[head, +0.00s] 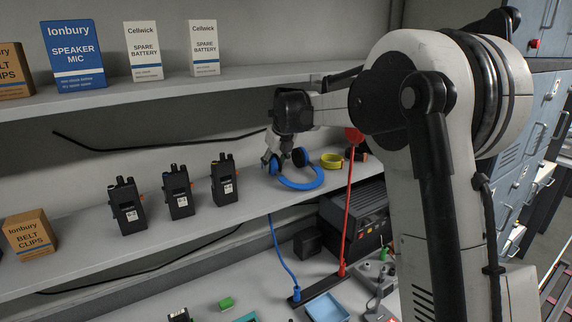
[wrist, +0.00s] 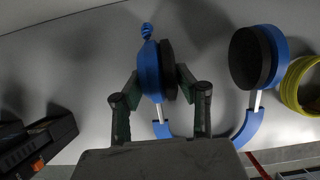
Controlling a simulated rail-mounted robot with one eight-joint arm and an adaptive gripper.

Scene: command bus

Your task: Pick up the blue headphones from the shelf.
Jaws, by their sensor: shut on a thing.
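The blue headphones (head: 302,184) lie on the lower shelf (head: 95,205), right of the black radios in the head view. In the wrist view the headphones have two blue ear cups with dark pads, the right cup (wrist: 262,55) standing free. My gripper (head: 272,160) is at their left end. In the wrist view my gripper (wrist: 158,85) has its fingers on either side of the left ear cup (wrist: 150,70), shut on it. The blue headband (wrist: 247,130) curves toward my gripper and is partly hidden behind it.
Several black radios (head: 178,192) stand left of the headphones. A yellow coil (head: 331,160) lies close to their right, also in the wrist view (wrist: 298,85). A red cord (head: 348,215) hangs in front of the shelf. The upper shelf (head: 115,93) with boxes is above.

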